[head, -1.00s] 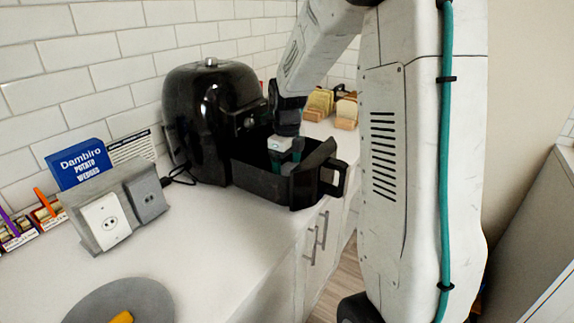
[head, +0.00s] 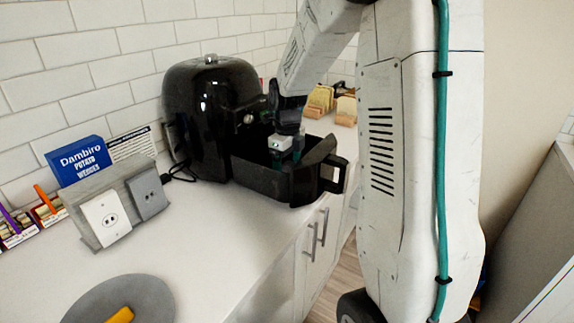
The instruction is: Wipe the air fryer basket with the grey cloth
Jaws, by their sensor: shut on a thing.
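The black air fryer (head: 208,110) stands on the counter against the tiled wall. Its basket (head: 262,180) is pulled out toward the right, with its handle (head: 334,176) at the right end. My gripper (head: 288,158) points down into the open basket, its fingertips partly hidden behind the basket's front wall. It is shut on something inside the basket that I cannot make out. The grey cloth is not clearly visible in this view; the basket walls and my gripper hide the inside.
A grey outlet box (head: 118,205) and a blue potato wedges box (head: 80,162) stand left of the fryer. A round grey board (head: 95,300) with a yellow item (head: 119,316) lies at the front left. Wooden holders (head: 345,108) stand behind the basket.

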